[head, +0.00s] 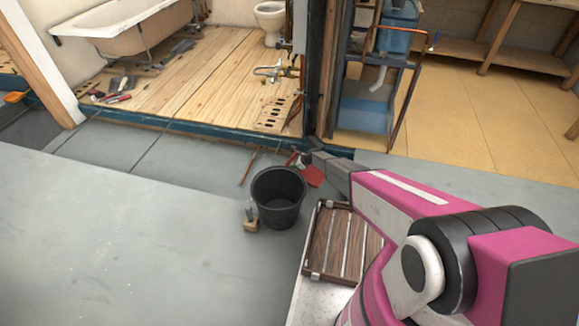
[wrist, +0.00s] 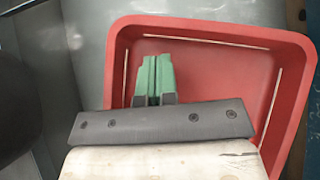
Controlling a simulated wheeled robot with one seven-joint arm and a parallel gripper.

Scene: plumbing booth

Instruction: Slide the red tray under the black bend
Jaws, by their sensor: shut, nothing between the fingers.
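The red tray (wrist: 215,60) fills much of the wrist view, with its raised rim and slotted side walls showing. In the head view only a small red part of it (head: 314,177) shows beside the end of my arm. My gripper (wrist: 153,68) has its green fingers shut together and empty. They appear over the tray's inside, left of its middle; I cannot tell whether they touch it. The near part of the tray is hidden behind my gripper's mount. I cannot make out the black bend in either view.
A black bucket (head: 278,197) stands on the grey floor left of my arm, with a small brush-like item (head: 250,217) beside it. A slatted wooden rack (head: 338,243) is close by. A blue-framed booth edge (head: 180,131) lies beyond. Open floor spreads to the left.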

